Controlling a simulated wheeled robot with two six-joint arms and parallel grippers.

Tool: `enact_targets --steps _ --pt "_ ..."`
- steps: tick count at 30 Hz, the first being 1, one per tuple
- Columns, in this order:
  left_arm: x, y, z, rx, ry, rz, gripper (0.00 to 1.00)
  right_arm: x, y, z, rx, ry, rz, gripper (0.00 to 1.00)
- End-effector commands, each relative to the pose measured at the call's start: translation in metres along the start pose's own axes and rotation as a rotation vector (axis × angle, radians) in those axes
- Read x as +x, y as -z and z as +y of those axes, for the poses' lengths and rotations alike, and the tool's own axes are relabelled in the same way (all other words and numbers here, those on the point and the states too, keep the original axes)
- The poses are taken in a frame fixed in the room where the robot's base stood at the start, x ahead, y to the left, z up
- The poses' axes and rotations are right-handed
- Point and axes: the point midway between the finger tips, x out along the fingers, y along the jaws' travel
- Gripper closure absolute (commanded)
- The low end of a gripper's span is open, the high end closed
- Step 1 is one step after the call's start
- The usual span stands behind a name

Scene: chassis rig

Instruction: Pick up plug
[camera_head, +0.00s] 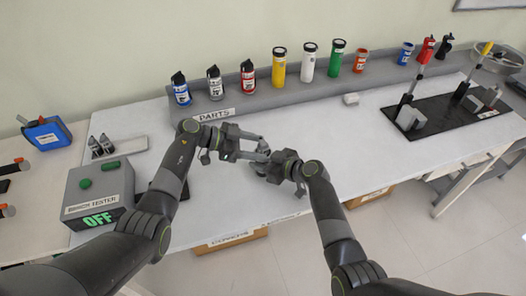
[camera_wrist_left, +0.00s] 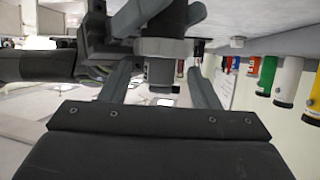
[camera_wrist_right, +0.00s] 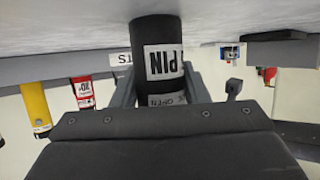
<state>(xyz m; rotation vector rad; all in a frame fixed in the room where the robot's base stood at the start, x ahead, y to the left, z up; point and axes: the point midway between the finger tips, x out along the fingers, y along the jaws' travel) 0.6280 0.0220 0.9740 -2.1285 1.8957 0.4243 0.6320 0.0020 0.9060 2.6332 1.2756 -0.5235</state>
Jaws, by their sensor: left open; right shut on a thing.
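A dark cylinder with a white label reading "PIN" (camera_wrist_right: 163,62) stands between the fingers of my right gripper (camera_wrist_right: 165,88), which is shut on it. I cannot tell for sure that it is the plug. In the left wrist view a grey-collared dark cylindrical piece (camera_wrist_left: 161,50) shows between the fingers of my left gripper (camera_wrist_left: 160,88). Those fingers are open, one on each side of it, and contact is not clear. In the head view my left gripper (camera_head: 262,147) and right gripper (camera_head: 264,166) meet above the white bench, hiding most of the held piece.
A grey bench tester (camera_head: 100,193) reading OFF stands at left. Behind the grippers, a grey shelf (camera_head: 290,98) with a PARTS label bears several coloured cylinders. A black board (camera_head: 450,122) with fixtures lies at right. Bare white bench (camera_head: 345,150) lies right of the grippers.

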Motion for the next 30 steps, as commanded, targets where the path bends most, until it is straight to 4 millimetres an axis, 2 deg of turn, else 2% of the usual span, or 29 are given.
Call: enact_targets --steps 7,8,19,26,30 --pt "0.002 0.000 0.000 0.000 0.001 0.000 0.44 0.000 -0.001 0.000 0.000 -0.001 -0.001 0.90" --pt "0.002 0.000 0.000 0.000 0.001 0.000 0.47 0.000 -0.001 0.000 0.000 -0.001 -0.001 0.90" --pt "0.002 0.000 0.000 0.000 0.001 0.000 0.94 0.000 -0.001 0.000 0.000 -0.001 -0.001 0.90" --pt "0.001 0.001 0.000 0.001 0.001 0.000 0.94 0.000 -0.001 0.000 0.000 -0.001 -0.001 0.90" --pt "-0.003 0.012 -0.001 0.004 0.001 0.001 0.94 0.000 -0.001 0.000 0.000 -0.001 -0.001 0.90"
